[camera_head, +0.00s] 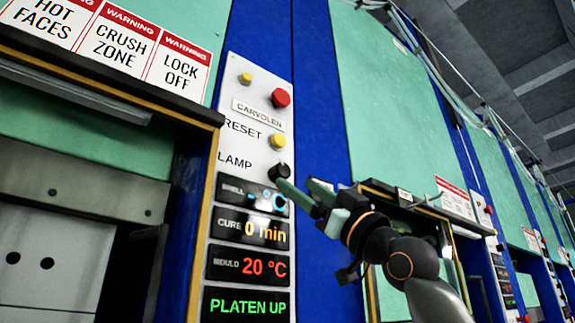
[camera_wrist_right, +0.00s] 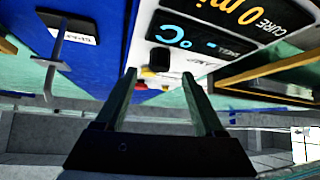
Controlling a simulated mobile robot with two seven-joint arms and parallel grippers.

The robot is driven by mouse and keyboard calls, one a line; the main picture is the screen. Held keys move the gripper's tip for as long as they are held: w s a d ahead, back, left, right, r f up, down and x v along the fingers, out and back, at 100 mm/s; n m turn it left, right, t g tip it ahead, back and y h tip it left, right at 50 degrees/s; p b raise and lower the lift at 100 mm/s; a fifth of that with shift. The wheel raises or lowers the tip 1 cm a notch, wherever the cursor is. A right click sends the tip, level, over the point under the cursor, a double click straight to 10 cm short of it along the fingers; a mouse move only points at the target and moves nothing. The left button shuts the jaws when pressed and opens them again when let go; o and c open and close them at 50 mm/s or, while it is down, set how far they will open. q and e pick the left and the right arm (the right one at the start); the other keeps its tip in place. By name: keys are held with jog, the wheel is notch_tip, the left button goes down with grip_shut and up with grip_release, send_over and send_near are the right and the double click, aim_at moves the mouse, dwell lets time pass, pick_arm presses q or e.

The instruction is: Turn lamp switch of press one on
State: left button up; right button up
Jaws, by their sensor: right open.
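The lamp switch is a small black knob (camera_head: 278,170) beside the printed word LAMP on the white control panel (camera_head: 237,85) of the near press. It also shows in the right wrist view as a dark knob (camera_wrist_right: 159,60), between and beyond the fingertips. My right gripper (camera_head: 302,186) is open and empty, its fingers pointing left toward the panel. In the head view one fingertip is just below and right of the knob; I cannot tell whether it touches. The right wrist view also shows the open fingers (camera_wrist_right: 160,78). My left gripper is not in view.
Displays, including the cure display (camera_head: 250,231), sit below. More green and blue presses recede to the right.

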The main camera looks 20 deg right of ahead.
aim_at(286, 177)
jog(key=p+x, duration=0.1)
jog(key=x, duration=0.2)
jog(key=shift+r, duration=0.3)
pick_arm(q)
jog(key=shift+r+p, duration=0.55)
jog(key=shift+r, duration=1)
pick_arm(e)
jog(key=shift+w+a+r, duration=0.3)
jog(key=shift+w, duration=0.25)
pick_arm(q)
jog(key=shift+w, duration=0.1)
pick_arm(e)
grip_shut()
